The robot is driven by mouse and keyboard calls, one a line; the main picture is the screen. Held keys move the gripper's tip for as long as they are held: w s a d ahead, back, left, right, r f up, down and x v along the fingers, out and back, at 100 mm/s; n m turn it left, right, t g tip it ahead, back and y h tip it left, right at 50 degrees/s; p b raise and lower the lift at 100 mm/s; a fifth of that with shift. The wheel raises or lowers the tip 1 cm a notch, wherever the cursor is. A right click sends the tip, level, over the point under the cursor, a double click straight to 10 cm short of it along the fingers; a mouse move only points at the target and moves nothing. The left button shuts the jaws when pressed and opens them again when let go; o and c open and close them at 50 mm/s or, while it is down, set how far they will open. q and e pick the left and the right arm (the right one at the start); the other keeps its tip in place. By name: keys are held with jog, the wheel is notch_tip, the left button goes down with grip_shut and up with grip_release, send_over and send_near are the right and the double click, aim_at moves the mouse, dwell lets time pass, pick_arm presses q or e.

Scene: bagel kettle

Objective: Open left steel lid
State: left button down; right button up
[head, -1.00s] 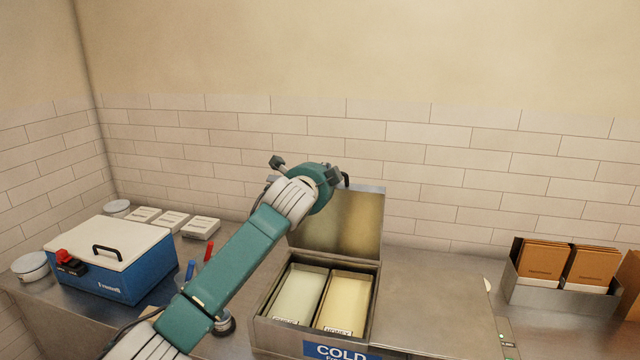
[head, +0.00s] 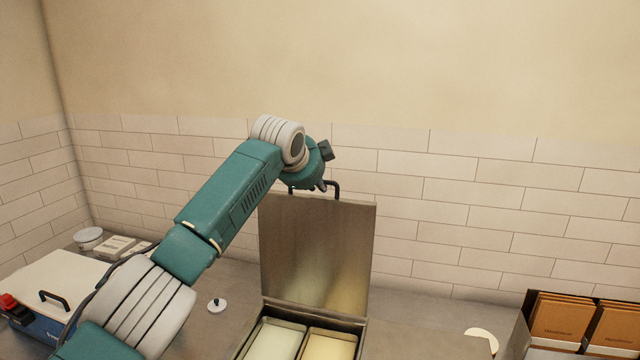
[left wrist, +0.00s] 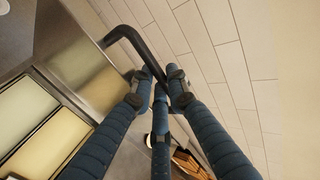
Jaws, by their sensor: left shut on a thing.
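The left steel lid (head: 318,245) stands open, close to upright, at the back of the steel cold box, with its inner face towards me in the head view. Its black bar handle (head: 334,187) is at the top edge. My left gripper (head: 318,186) is at this handle and shut on it. In the left wrist view the black handle (left wrist: 140,50) runs between the blue fingers (left wrist: 160,88), and the lid (left wrist: 85,72) is at the upper left. My right gripper is not in view.
Two trays, one pale (head: 274,341) and one yellowish (head: 328,346), sit in the box below the lid. A blue cooler with a white top (head: 70,280) is at left. A holder with brown packets (head: 562,318) is at right. The tiled wall (head: 450,210) is behind.

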pick_arm(q)
jog(key=shift+s+r, duration=0.1)
jog(key=c, duration=1.8)
grip_release()
jog(key=shift+o, duration=0.2)
jog(key=shift+s+a+r, duration=0.15)
jog(key=shift+s+r, duration=0.2)
jog(key=v, duration=1.1)
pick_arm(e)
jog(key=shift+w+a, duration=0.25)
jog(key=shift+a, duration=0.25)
pick_arm(q)
jog(key=shift+s+f, duration=0.1)
jog(key=shift+f, duration=0.15)
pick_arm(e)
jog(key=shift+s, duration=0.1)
